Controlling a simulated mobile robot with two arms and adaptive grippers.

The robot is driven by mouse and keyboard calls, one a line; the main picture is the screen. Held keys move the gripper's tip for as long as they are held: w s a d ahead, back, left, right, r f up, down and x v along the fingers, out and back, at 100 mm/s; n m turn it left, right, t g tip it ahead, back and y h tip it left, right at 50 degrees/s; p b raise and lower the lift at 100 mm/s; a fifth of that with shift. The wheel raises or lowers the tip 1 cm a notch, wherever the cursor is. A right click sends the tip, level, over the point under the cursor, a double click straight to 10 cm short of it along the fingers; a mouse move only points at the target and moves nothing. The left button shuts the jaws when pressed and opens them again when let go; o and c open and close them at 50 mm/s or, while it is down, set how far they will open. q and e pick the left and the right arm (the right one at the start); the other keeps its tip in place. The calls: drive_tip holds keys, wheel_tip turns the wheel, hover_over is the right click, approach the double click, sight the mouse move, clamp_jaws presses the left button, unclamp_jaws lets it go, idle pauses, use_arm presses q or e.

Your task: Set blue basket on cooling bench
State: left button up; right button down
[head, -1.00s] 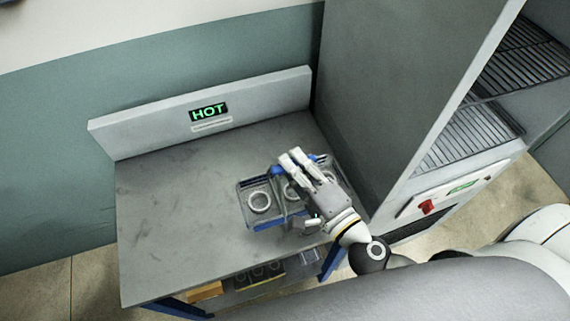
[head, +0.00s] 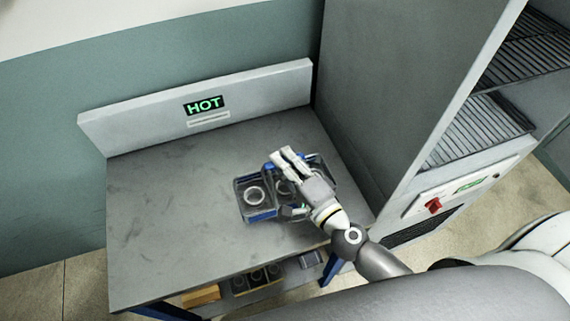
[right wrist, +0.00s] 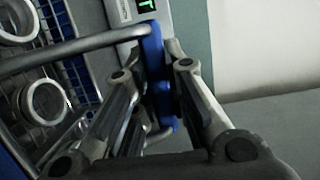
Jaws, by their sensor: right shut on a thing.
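The blue basket (head: 257,213) is a wire basket with blue sides, holding pale rings, over the right part of the cooling bench (head: 165,215). The bench has a grey top and a backboard with a green HOT sign. My right gripper (head: 287,157) covers the middle of the basket in the head view. In the right wrist view, my right gripper (right wrist: 158,80) is shut on the blue grip of the basket's handle (right wrist: 152,50). I cannot tell whether the basket's underside touches the bench top. My left gripper is not in view.
A tall grey cabinet (head: 390,90) with wire racks (head: 480,125) and a red switch (head: 433,205) stands right of the bench. A lower shelf holds a dark tray (head: 255,278) and an orange-brown block (head: 201,296). The bench's left half is clear.

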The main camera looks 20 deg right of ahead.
drive_tip(key=shift+r, duration=0.2)
drive_tip(key=shift+f, duration=0.1)
drive_tip(key=c, duration=1.9)
unclamp_jaws()
drive_tip(key=shift+f, duration=0.2)
drive_tip(key=o, duration=0.4)
drive_tip(key=shift+o, duration=0.2)
drive_tip(key=shift+s+r, duration=0.1)
drive_tip(key=shift+r, duration=0.1)
drive_tip(key=b+v, duration=0.6)
drive_tip(key=v, duration=0.6)
drive_tip(key=shift+b, duration=0.35)
